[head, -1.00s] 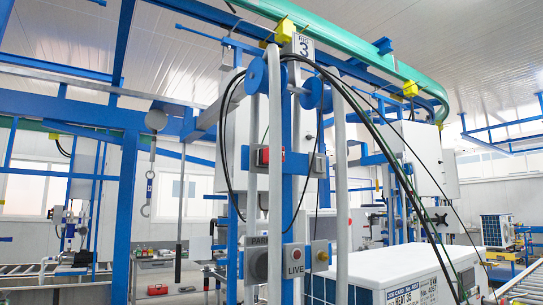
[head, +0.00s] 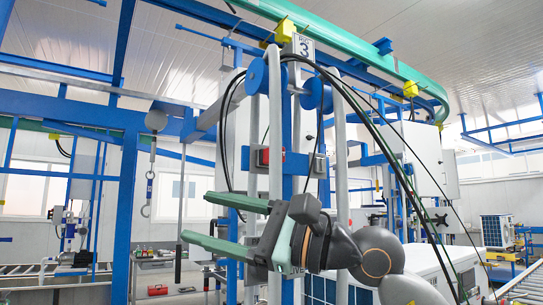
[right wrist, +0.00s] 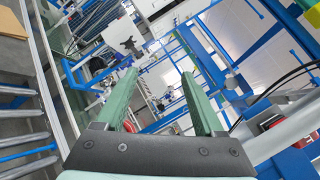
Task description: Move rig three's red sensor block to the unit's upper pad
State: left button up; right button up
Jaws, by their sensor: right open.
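The white unit (head: 444,262) stands at lower right, partly hidden by my right arm. I cannot make out its upper pad. My left gripper is not in view.
Black cables (head: 372,122) hang from the rig's top across to the unit. Grey vertical posts (head: 275,110) stand close to the red block. A hook (head: 145,210) hangs at left. Roller conveyors (head: 518,288) run at lower right and in the right wrist view (right wrist: 22,125).

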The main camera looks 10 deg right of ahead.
jog(key=w+d+r+t+h, duration=0.2)
jog(key=d+r+t+h, duration=0.2)
jog(key=d+r+h, duration=0.1)
jog(key=m+t+h, duration=0.1)
jog(key=t+h, duration=0.2)
jog(key=h, duration=0.3)
send_near(280, 152)
jog(key=x, duration=0.3)
jog(key=shift+s+f, duration=0.15)
jog(key=shift+f, duration=0.1)
jog(key=p+x, duration=0.1)
jog(key=x, duration=0.1)
jog(key=p+x, duration=0.1)
jog(key=x, duration=0.1)
jog(key=p+x, duration=0.1)
jog(key=x, duration=0.2)
jog(key=shift+r+p, duration=0.3)
jog(key=shift+p, duration=0.1)
jog(key=shift+w+a+p, duration=0.2)
jog(key=shift+w+p, duration=0.25)
jog(key=shift+w, duration=0.25)
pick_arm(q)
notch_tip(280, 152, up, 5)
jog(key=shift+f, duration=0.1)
pick_arm(e)
jog(key=shift+w+a+f, duration=0.15)
jog(key=shift+w+f, duration=0.05)
jog(key=shift+w, duration=0.1)
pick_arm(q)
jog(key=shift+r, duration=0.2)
